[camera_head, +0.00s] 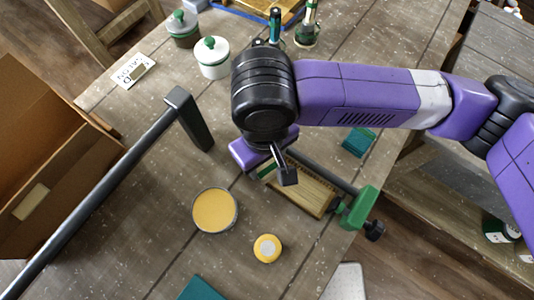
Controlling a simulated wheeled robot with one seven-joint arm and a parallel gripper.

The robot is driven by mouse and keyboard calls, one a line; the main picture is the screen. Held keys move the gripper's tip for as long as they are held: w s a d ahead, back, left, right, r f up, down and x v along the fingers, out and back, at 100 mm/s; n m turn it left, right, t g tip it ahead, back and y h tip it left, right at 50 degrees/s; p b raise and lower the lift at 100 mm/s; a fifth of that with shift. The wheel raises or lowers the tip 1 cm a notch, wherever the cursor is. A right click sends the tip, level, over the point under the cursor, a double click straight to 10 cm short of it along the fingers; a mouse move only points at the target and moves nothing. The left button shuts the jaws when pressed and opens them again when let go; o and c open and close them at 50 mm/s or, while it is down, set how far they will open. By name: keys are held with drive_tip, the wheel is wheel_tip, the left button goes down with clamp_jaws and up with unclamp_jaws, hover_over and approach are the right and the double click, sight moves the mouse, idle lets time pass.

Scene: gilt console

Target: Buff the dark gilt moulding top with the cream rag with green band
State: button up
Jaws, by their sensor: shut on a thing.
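My gripper (264,163) points down over the middle of the bench, and my wrist hides most of it from above. It is shut on what looks like the cream rag with green band (268,170), of which only a small cream and green patch shows. The gilt moulding top (308,190) lies just right of and below my gripper in the picture, a flat golden-brown piece with a ridged face. The rag is at its upper left end. I cannot tell whether they touch.
A green clamp (360,207) with a dark bar sits at the bench's right edge. A tin of yellow paste (214,211) and a small yellow round (267,248) stand in front. A dark metal bar (100,195) crosses the left side.

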sight(296, 188)
drive_tip(key=shift+s+a+f, duration=0.1)
drive_tip(key=shift+s+a, duration=0.15)
drive_tip(key=shift+s, duration=0.2)
drive_tip(key=shift+w+d, duration=0.65)
drive_tip(key=shift+w, duration=0.2)
drive_tip(key=shift+s+a+r+p, duration=0.2)
drive_tip(key=shift+s+a+p, duration=0.45)
drive_tip(key=shift+s+p, duration=0.15)
drive_tip(key=shift+w+d+f, duration=0.15)
drive_tip(key=shift+w+d, duration=0.2)
drive_tip(key=shift+s+d, duration=0.55)
drive_tip(key=shift+d, duration=0.2)
drive_tip(key=shift+s+d, duration=0.55)
drive_tip(key=shift+d, duration=0.15)
drive_tip(key=shift+s+d+f, duration=0.1)
drive_tip(key=shift+s+d, duration=1.2)
drive_tip(key=shift+d, duration=0.3)
